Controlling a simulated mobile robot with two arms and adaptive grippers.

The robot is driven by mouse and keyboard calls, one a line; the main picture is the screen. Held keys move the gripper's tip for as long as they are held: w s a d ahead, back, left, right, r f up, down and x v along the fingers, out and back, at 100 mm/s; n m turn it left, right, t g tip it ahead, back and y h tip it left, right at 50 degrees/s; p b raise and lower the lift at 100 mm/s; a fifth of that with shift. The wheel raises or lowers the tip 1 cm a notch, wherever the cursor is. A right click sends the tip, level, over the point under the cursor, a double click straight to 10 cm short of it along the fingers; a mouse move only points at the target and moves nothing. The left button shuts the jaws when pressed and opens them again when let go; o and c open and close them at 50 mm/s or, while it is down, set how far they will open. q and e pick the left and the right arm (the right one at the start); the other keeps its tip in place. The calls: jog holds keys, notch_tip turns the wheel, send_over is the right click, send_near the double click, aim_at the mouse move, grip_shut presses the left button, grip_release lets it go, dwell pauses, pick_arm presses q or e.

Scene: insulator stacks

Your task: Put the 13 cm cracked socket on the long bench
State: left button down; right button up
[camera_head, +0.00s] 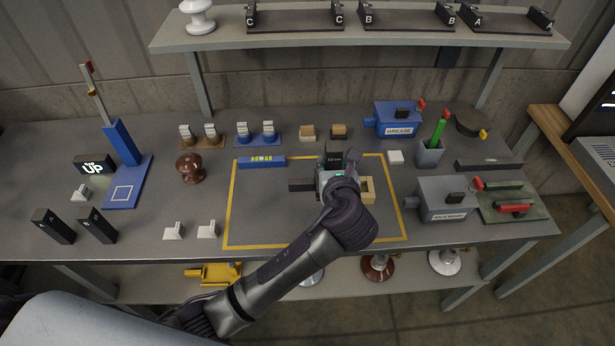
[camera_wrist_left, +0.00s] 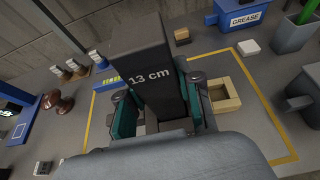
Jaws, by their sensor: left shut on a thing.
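My left gripper (camera_head: 338,178) is above the bench inside the yellow outline. It is shut on a dark block marked 13 cm (camera_head: 333,160). In the left wrist view the block (camera_wrist_left: 150,72) stands up between the two green-padded fingers, its lower end hidden. I see no crack on it, and I cannot tell whether it touches the bench. The long bench (camera_head: 60,160) is a dark grey top running across the view. My right gripper is not in view.
A pale open wooden box (camera_head: 367,196) is close right of my gripper. A blue level (camera_head: 262,161) lies left of it. A grey machine box (camera_head: 446,203) and a blue GREASE box (camera_head: 397,122) stand right. The outlined area's front left is clear.

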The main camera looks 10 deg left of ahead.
pick_arm(q)
jog(key=w+a+f, duration=0.1)
jog(key=a+f, duration=0.5)
jog(key=a, duration=0.1)
jog(key=w+a+f+p, duration=0.1)
jog(key=a+f, duration=0.2)
jog(key=a, duration=0.1)
jog(key=shift+w+f, duration=0.3)
jog(key=shift+w, duration=0.05)
jog(key=shift+f, duration=0.3)
jog(key=shift+d+f, duration=0.1)
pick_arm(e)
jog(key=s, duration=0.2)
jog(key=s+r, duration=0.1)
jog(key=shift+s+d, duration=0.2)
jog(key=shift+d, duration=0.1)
pick_arm(q)
jog(key=c, duration=0.8)
grip_release()
jog(key=shift+f, duration=0.15)
jog(key=shift+c, duration=0.2)
jog(key=shift+o, duration=0.4)
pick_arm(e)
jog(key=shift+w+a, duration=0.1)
